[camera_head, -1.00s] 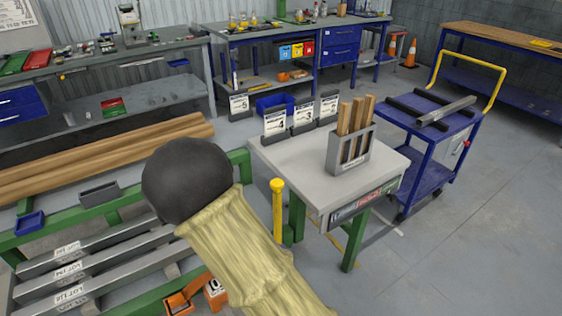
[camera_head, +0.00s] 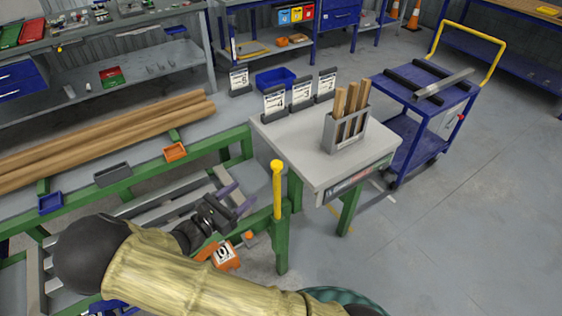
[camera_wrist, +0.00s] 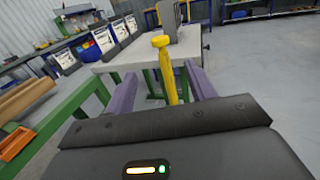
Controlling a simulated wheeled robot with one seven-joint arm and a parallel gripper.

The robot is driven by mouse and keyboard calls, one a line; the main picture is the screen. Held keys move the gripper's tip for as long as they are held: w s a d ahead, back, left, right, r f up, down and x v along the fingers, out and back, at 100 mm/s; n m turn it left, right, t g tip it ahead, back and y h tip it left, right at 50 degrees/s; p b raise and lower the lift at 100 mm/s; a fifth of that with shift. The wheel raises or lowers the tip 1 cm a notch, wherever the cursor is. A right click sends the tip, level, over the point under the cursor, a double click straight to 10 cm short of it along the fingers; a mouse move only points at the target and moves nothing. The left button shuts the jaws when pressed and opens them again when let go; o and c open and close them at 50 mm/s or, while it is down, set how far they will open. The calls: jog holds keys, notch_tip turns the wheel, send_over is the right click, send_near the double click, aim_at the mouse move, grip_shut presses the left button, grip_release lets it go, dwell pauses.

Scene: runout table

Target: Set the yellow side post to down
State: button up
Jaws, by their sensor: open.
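The yellow side post (camera_head: 277,190) stands upright at the right end of the green runout table frame (camera_head: 215,144), with a round knob on top. My gripper (camera_head: 240,200) is open, its two purple fingers pointing toward the post from its left in the head view. In the wrist view the post (camera_wrist: 164,70) shows between and beyond the open fingers (camera_wrist: 162,88), upright with its knob toward the top. I cannot tell whether the fingertips reach past it. The post's lower part is hidden by my wrist in the wrist view.
A grey-topped side table (camera_head: 300,150) stands just behind the post, with a wooden-stick holder (camera_head: 345,133) and number cards (camera_head: 274,104) on it. An orange numbered block (camera_head: 224,256) is below my gripper. A blue cart (camera_head: 425,110) is at right. Floor at right is clear.

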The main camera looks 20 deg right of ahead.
aim_at(281, 163)
jog(key=p+x, duration=0.2)
jog(key=x, duration=1.5)
jog(key=shift+s, duration=0.1)
grip_shut()
